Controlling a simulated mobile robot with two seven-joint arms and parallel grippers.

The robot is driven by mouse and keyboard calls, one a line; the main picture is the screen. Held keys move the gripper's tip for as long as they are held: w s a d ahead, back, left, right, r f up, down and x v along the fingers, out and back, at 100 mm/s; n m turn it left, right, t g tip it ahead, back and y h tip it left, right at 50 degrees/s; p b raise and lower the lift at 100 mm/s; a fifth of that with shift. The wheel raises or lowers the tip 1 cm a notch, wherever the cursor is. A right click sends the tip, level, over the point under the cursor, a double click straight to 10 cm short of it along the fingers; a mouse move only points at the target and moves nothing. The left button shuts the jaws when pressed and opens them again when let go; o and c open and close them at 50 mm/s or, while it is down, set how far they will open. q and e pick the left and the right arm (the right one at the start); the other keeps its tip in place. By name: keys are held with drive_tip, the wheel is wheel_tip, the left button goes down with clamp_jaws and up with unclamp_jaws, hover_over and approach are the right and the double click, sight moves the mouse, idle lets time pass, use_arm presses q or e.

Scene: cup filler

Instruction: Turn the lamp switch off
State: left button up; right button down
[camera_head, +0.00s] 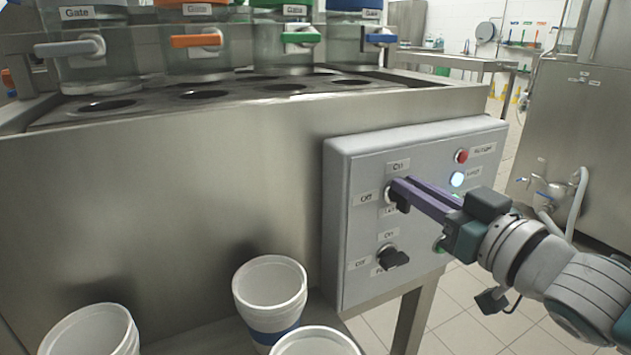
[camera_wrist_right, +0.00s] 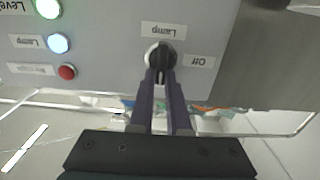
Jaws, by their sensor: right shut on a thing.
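The lamp switch (camera_head: 390,194) is the upper black rotary knob on the grey control panel (camera_head: 345,220). It has an On label above it and an Off label to its left. In the right wrist view, the knob (camera_wrist_right: 160,57) is seen upside down, between the Lamp and Off labels, with its handle in line with my fingers. The lamp light (camera_head: 457,179) glows bluish white. My right gripper (camera_head: 402,190), with purple fingers, is shut on the knob's handle and partly hides it. My left gripper is not in view.
A second black knob (camera_head: 392,257) sits just below. A red light (camera_head: 461,156) is above the lamp light. White cups, one of them here (camera_head: 270,285), stand at lower left. Gate containers with coloured handles, including an orange one (camera_head: 195,41), line the machine's top.

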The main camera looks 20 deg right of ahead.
drive_tip(key=shift+n, duration=0.3)
drive_tip(key=n, duration=0.5)
drive_tip(key=a+n, duration=0.1)
drive_tip(key=n, duration=0.2)
drive_tip(key=shift+a+f, duration=0.1)
drive_tip(key=shift+f, duration=0.15)
drive_tip(key=n, duration=0.4)
drive_tip(key=shift+s+a+f+n, duration=0.1)
drive_tip(key=shift+a+f+n, duration=0.1)
drive_tip(key=shift+f+n, duration=0.2)
drive_tip(key=n+b, duration=0.1)
drive_tip(key=n, duration=0.2)
drive_tip(key=shift+a+f, duration=0.1)
drive_tip(key=shift+f, duration=0.1)
drive_tip(key=shift+n+b, duration=0.3)
drive_tip(key=shift+n, duration=0.5)
drive_tip(key=c, duration=0.9)
unclamp_jaws()
